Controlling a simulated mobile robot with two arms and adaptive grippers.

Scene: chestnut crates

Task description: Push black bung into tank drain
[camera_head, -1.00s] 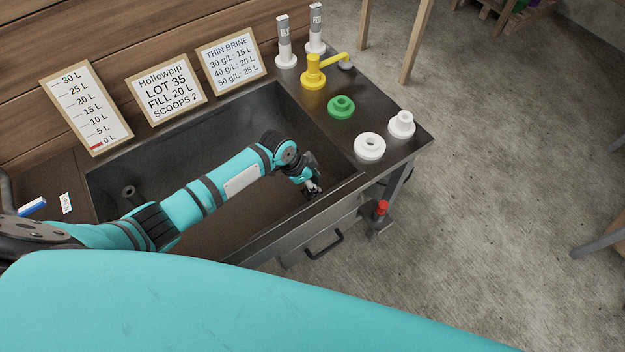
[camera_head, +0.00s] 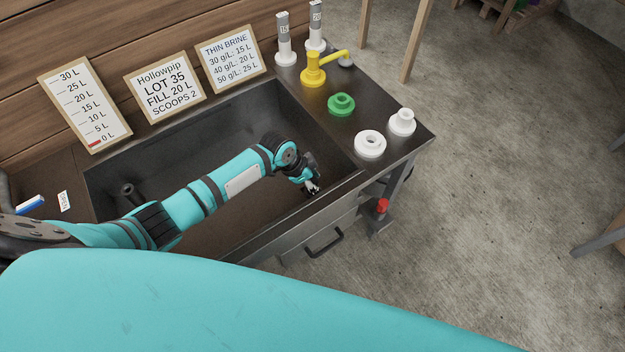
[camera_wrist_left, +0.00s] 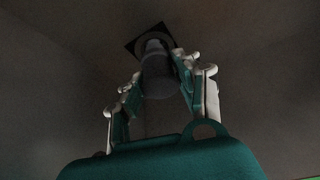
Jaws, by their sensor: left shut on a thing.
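My left gripper (camera_head: 312,188) reaches down into the dark tank (camera_head: 215,106), near its right end and front wall. In the left wrist view its two fingers (camera_wrist_left: 158,82) are closed on the sides of the black bung (camera_wrist_left: 158,84), which looks dark grey there. Beyond the bung lies the drain, a dark square plate with a round ring (camera_wrist_left: 150,40). The bung's far end overlaps the ring; I cannot tell how deep it sits in it. In the head view the gripper mostly hides bung and drain. My right gripper is not in view.
A dark upright fitting (camera_head: 128,192) stands at the tank's left end. The right ledge holds a yellow tap (camera_head: 314,74), a green flanged piece (camera_head: 341,104) and white fittings (camera_head: 370,144). Signs (camera_head: 165,88) lean along the back. The tank's walls surround the gripper closely at the front and right.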

